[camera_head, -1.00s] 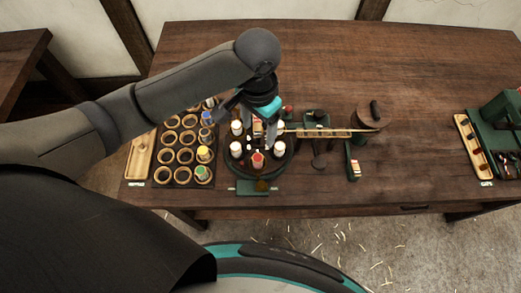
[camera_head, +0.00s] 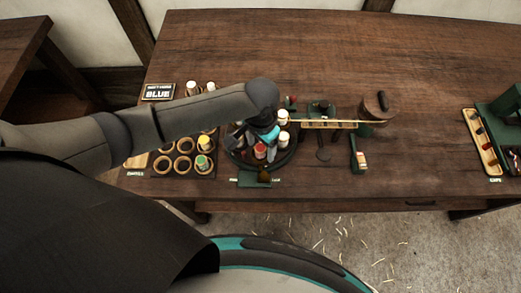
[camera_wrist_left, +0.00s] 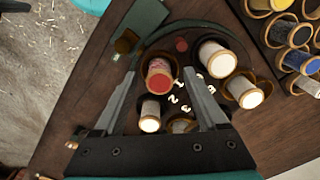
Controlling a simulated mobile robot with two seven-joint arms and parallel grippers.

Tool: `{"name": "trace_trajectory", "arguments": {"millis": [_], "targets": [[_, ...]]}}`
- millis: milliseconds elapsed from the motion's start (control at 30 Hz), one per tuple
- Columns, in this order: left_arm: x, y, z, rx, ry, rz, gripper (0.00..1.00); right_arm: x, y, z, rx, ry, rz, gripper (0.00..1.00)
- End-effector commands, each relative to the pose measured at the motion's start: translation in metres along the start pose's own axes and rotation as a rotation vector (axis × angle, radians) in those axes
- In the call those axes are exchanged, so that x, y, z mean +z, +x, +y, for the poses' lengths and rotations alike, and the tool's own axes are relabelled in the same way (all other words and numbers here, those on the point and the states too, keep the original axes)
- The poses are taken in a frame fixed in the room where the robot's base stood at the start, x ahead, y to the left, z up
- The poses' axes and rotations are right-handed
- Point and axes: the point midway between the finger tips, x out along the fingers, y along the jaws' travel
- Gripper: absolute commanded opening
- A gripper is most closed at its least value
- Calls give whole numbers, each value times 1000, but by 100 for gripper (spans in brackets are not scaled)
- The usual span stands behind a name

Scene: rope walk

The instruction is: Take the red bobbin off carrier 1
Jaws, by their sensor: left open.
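The red bobbin (camera_head: 260,151) stands on the near side of a round dark green carrier plate (camera_head: 240,160) on the table. It also shows in the left wrist view (camera_wrist_left: 159,76), with a red top and pale wooden rim. My left gripper (camera_wrist_left: 158,84) is open, one finger to each side of the red bobbin in that view. I cannot tell whether the fingers are level with it or above it. Small white numbers mark the plate's centre (camera_wrist_left: 182,90). White bobbins (camera_wrist_left: 216,57) stand around the plate. The right gripper is not in view.
A rack of wooden cups (camera_head: 184,163) left of the plate holds a yellow bobbin (camera_head: 205,142) and a green one (camera_head: 202,162). A green block (camera_head: 258,178) sits at the plate's near edge.

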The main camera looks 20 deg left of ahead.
Motion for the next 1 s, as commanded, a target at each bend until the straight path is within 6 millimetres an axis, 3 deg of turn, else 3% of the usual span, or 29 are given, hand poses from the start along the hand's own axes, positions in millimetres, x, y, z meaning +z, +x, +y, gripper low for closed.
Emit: {"name": "trace_trajectory", "arguments": {"millis": [233,867,1000], "targets": [[0,1,0,0,0,0,72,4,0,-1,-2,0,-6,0],[0,1,0,0,0,0,1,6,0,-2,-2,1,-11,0],[0,1,0,0,0,0,0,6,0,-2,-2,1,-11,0]]}}
